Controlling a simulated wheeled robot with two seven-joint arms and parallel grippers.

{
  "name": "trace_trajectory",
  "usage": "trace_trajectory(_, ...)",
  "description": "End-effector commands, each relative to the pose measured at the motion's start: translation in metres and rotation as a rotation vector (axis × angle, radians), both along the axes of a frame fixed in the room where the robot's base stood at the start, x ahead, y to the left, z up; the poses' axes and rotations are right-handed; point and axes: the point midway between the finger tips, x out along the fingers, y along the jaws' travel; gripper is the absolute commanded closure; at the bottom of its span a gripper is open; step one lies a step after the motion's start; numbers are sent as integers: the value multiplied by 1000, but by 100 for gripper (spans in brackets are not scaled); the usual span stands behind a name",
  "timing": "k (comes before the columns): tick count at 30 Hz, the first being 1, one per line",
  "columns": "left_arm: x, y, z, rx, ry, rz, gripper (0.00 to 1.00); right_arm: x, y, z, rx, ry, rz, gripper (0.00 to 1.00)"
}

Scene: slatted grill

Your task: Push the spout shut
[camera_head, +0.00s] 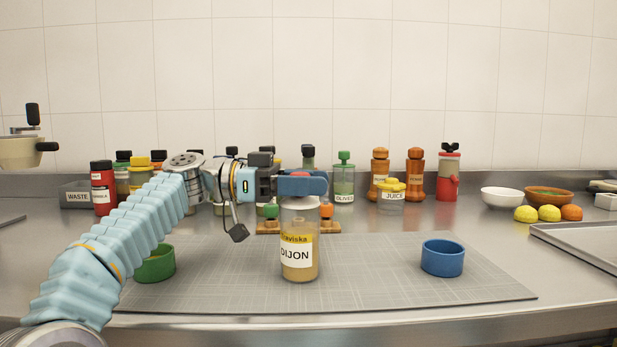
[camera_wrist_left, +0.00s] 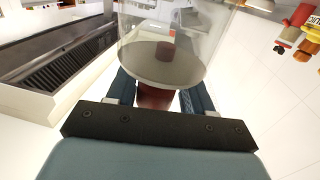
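A clear squeeze bottle (camera_head: 300,215) labelled DIJON stands upright on the grey cutting mat, with yellowish contents low inside. Its dark red spout (camera_wrist_left: 155,97) shows between the blue fingers in the left wrist view, behind the clear round end of the bottle. My left gripper (camera_head: 303,184) is at the bottle's top in the head view; its near blue finger hides most of the spout. In the wrist view the fingers lie against both sides of the spout with no clear gap. Whether the spout is raised or down is hidden. My right gripper is not in view.
A green bowl (camera_head: 156,263) lies left of the bottle and a blue bowl (camera_head: 442,258) right, both on the mat (camera_head: 380,285). Several bottles and shakers line the back. A small wooden rack (camera_head: 268,228) stands behind the bottle. The mat between bottle and blue bowl is clear.

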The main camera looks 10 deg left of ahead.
Motion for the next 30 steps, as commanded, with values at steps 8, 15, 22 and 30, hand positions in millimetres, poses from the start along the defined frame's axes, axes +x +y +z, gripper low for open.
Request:
trace_trajectory(8, -2, 0, 4, -5, -8, 1, 40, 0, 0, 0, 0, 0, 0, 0)
trace_trajectory(15, -4, 21, 5, -7, -9, 5, 40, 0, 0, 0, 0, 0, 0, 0)
trace_trajectory(22, -12, 77, 5, -6, -9, 8, 40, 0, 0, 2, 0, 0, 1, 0)
trace_trajectory(30, -20, 127, 5, -5, -7, 4, 40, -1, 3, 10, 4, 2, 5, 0)
